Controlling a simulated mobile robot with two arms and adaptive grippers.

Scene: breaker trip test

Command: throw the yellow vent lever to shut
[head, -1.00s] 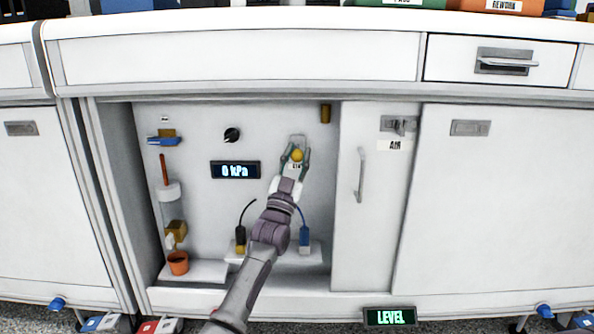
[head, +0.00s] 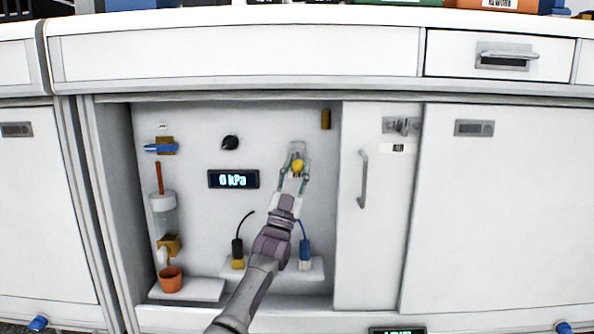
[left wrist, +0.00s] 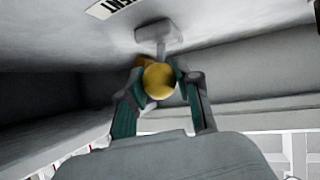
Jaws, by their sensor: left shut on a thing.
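The yellow vent lever knob (head: 298,165) sits on the back panel of the open cabinet bay, in front of its pale base plate (head: 297,148). My left gripper (head: 294,172) is shut on the knob. In the left wrist view the round yellow knob (left wrist: 159,80) lies between the two fingers, on a short grey stem (left wrist: 158,47) from a grey mount. A label reading VENT (left wrist: 108,8) is partly in view above it. The right gripper is not in view.
A display (head: 233,179) reads 0 kPa, with a black dial (head: 230,143) above it. A blue-handled valve (head: 160,148), a clear cylinder (head: 164,217) and an orange pot (head: 171,278) stand at left. A door with a long handle (head: 363,179) borders the bay at right.

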